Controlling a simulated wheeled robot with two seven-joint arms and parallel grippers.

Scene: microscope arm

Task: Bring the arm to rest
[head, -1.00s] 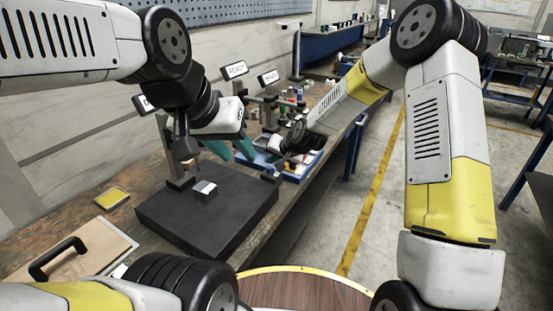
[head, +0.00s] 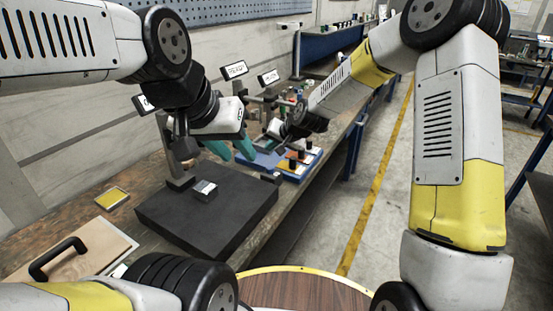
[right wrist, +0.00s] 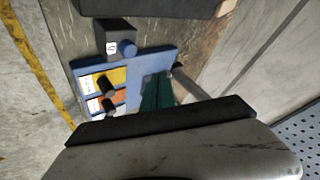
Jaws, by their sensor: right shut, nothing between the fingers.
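A dark flat slab (head: 225,222) lies on the bench, with a small grey-and-white block (head: 205,190) on it. A post stand (head: 163,140) rises at its back left corner and bears a dark head (head: 185,149); my left arm hides part of it. My left gripper (head: 231,151) has two teal fingers with a gap between them, above the slab's far edge. My right gripper is shut and empty; its teal fingers (right wrist: 157,91) are over the blue tray (right wrist: 137,65) in the right wrist view. In the head view its fingers are hard to make out.
The blue tray (head: 289,173) holds coloured cards and dark knobs. Small signs (head: 236,70) stand behind. A yellow pad (head: 112,198) and a wooden board with a black handle (head: 85,250) lie at the left.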

